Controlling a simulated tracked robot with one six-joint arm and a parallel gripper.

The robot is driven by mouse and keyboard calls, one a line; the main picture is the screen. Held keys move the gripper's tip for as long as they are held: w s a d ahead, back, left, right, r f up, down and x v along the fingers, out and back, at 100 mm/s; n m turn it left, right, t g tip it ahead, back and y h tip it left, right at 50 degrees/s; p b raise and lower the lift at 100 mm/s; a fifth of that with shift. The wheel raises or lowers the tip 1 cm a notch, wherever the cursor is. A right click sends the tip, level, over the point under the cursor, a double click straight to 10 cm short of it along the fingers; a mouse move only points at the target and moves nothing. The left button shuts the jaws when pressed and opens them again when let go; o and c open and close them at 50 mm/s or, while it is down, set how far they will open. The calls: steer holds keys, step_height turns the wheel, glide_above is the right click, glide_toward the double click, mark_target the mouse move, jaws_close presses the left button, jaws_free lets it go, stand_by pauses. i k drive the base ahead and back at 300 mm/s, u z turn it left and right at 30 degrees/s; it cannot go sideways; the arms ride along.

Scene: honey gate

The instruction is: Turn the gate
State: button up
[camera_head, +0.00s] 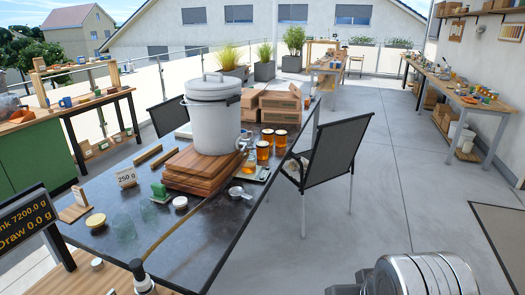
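A white lidded honey tank (212,122) stands upright on a stack of wooden boards (195,172) on the dark table. The gate (245,142) is a small fitting low on the tank's right side. It is too small to tell whether it is open or closed. Just below it, a small glass jar (249,164) stands on a flat plate near the table edge. Metallic rounded parts of my arm show at the bottom right, well away from the tank. My gripper's fingers are not in view.
Filled amber jars (263,151) stand right of the gate. A black chair (333,160) is close to the table's right side. A display (27,218) reads "7200.0 g" and "Draw 0.0 g". Two empty glasses (124,228) stand front left. The floor (400,175) at right is clear.

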mark_target(250, 142)
steer(key=z, duration=1.35)
steer(key=i, duration=2.3)
steer(key=u, duration=1)
